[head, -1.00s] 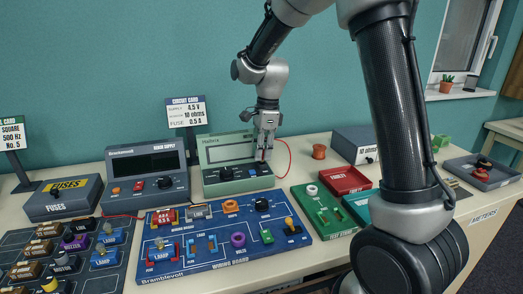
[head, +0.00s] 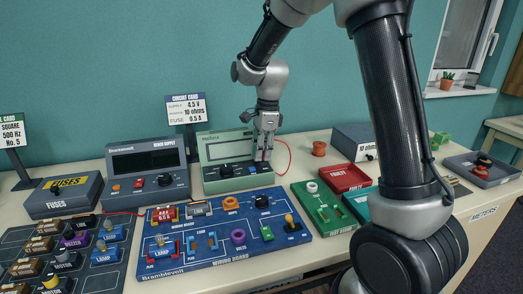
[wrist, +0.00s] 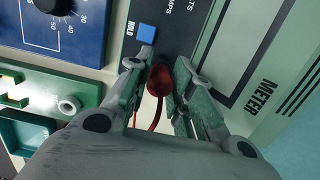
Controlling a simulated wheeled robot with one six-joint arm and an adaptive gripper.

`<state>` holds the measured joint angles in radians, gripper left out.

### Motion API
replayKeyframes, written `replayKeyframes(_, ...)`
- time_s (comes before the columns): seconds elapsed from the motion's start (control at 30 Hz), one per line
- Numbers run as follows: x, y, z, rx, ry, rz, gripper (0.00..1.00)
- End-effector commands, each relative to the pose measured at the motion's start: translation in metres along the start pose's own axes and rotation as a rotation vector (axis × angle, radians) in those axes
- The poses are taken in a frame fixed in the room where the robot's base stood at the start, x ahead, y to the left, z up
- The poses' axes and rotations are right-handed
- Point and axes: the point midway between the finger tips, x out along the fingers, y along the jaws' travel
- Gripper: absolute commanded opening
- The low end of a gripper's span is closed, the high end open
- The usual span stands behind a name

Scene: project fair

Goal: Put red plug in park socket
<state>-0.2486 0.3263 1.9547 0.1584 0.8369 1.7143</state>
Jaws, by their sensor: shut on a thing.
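The red plug (wrist: 158,80) is between the fingers of my gripper (wrist: 160,85) in the wrist view, with a red lead (wrist: 156,120) trailing from it. My gripper is shut on the plug. In the head view my gripper (head: 264,157) points down at the right end of the green meter (head: 213,184). The meter's dark panel and blue HOLD button (wrist: 146,33) show close by in the wrist view. The plug and fingers hide the spot under them, so I cannot tell whether the plug is in a socket. I cannot make out a park label.
The blue wiring board (head: 190,268) lies in front of the meter. The bench supply (head: 125,186) stands to its left. The green fuse tester (head: 326,222) and red FAULTY tray (head: 347,176) lie to its right. The red lead (head: 289,152) loops beside the meter.

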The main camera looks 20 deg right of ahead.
Motion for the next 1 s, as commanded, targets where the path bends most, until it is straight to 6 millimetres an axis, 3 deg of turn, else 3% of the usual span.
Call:
replayKeyframes(0.3, 0.004, 0.0003, -0.0005, 0.0, 0.0, 0.001, 0.0)
replayKeyframes(0.33, 0.0041, 0.0002, -0.0005, 0.0, 0.0, 0.001, 0.24)
replayKeyframes(0.47, 0.0039, 0.0001, -0.0005, 0.0, 0.0, 0.0, 0.48)
replayKeyframes(0.67, 0.0039, 0.0001, -0.0005, 0.0, 0.0, 0.0, 0.48)
replayKeyframes(0.7, 0.0039, 0.0001, -0.0005, 0.0, 0.0, 0.0, 0.5)
replayKeyframes(0.8, 0.0039, 0.0001, -0.0005, 0.0, 0.0, 0.0, 0.67)
replayKeyframes(1.0, 0.0039, 0.0001, -0.0005, 0.0, 0.0, 0.0, 0.69)
